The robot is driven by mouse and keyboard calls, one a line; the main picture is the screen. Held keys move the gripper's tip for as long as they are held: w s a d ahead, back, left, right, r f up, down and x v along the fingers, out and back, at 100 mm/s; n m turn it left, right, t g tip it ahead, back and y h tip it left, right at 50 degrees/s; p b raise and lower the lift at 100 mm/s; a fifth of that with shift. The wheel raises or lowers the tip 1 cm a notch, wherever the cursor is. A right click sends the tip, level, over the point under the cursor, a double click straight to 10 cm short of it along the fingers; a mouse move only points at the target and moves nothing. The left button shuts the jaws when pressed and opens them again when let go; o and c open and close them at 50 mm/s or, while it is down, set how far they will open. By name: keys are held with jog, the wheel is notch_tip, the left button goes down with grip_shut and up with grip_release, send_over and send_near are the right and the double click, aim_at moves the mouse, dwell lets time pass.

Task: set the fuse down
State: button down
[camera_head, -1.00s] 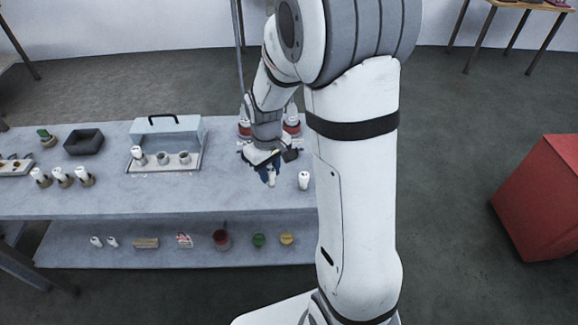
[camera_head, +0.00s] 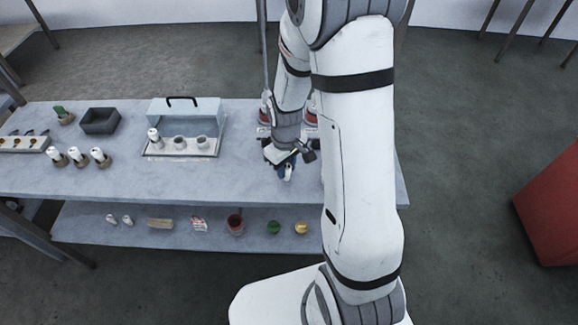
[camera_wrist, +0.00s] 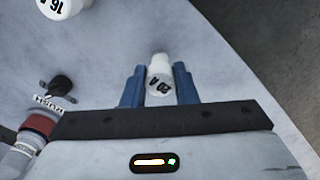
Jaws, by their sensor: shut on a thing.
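My gripper (camera_head: 287,174) is low over the right part of the grey table in the head view. In the wrist view my gripper (camera_wrist: 159,70) has its two blue fingers shut on a white fuse (camera_wrist: 160,78) marked 20 A. The fuse sits between the fingertips, over the grey tabletop. I cannot tell whether its lower end touches the table. A second white fuse (camera_wrist: 62,5), marked 16 A, stands apart at the top left of the wrist view. In the head view my arm hides part of the table's right end.
The table (camera_head: 235,180) is bare left of my gripper. A pale box (camera_head: 187,110) with a tray of sockets (camera_head: 180,152) stands further left. A red-banded item (camera_wrist: 38,125) is near my gripper.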

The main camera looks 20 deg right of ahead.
aim_at(286, 167)
jog(key=shift+s+f, duration=0.1)
jog(key=shift+f, duration=0.3)
jog(key=shift+f, duration=0.15)
jog(key=c, duration=1.1)
grip_release()
jog(key=shift+c, duration=0.2)
notch_tip(286, 167, up, 12)
jog(key=s+r+m+t, duration=0.3)
jog(key=s+r+m, duration=0.2)
jog(key=s+r, duration=0.6)
jog(key=s, duration=0.3)
jog(key=shift+s+d+r+b, duration=0.2)
jog(key=shift+s+b, duration=0.1)
